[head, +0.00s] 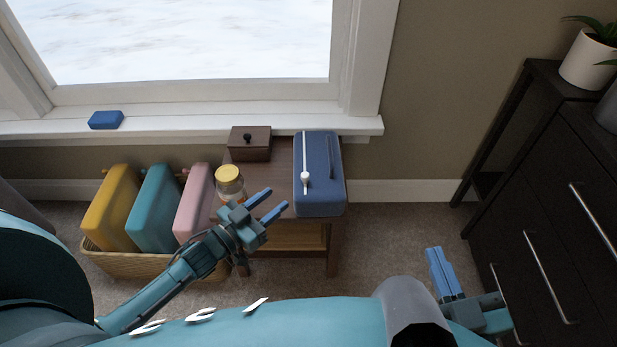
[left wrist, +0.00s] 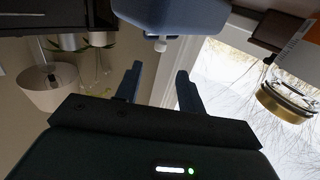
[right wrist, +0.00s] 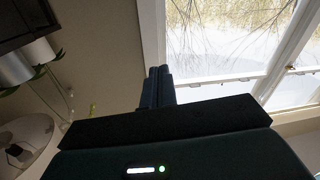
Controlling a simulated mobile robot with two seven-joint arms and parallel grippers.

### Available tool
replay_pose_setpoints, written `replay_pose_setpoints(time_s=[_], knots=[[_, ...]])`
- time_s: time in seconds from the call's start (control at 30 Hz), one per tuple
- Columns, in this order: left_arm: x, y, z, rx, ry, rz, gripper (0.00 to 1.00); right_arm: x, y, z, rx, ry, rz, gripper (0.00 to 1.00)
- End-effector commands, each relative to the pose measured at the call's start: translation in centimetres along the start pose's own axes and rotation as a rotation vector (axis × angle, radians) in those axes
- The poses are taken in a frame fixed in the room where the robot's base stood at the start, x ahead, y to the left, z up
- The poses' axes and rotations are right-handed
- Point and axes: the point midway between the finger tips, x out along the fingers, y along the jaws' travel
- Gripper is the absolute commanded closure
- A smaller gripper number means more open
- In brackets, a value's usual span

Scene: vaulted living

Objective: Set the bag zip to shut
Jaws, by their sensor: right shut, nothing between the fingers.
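The blue bag (head: 330,200) stands on the right part of a small wooden table. A white zip strip (head: 306,150) runs along its top, and the white zip pull (head: 305,179) is at the end nearer me. The bag (left wrist: 185,18) and pull (left wrist: 160,45) also show in the left wrist view. My left gripper (head: 276,200) is open and empty, just left of the bag's near end and apart from the pull. My right gripper (head: 438,250) is shut and empty, off to the right; its closed fingers show in the right wrist view (right wrist: 158,72).
On the wooden table (head: 275,165), a jar with a yellow lid (head: 229,178) is close to my left gripper, and a dark wooden box (head: 249,143) is behind. A basket (head: 130,265) of coloured cases is at left. A dark dresser (head: 550,210) is at right. A blue block (head: 106,120) lies on the windowsill.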

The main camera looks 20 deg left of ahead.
Motion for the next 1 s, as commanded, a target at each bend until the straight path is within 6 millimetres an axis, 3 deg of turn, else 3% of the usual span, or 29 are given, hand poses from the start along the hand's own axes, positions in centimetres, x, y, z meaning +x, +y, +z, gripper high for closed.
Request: replay_pose_setpoints(time_s=[0.3, 0.5, 0.7, 1.0], knots=[[6.8, 0.0, 0.1, 0.001, 0.004, -0.001, 0.61, -0.1, -0.9, 0.2, -0.037, 0.120, -0.020, 1.00], [10.0, 0.0, 0.1, 0.001, 0.002, -0.001, 0.61, 0.1, -1.1, 0.0, -0.019, 0.144, -0.024, 1.00], [11.3, 0.0, 0.0, 0.000, -0.001, -0.001, 0.61, 0.2, -1.0, -0.1, -0.005, 0.150, -0.024, 1.00], [11.5, 0.0, 0.0, 0.000, -0.001, -0.001, 0.62, 0.2, -1.0, -0.2, -0.003, 0.150, -0.025, 1.00]])
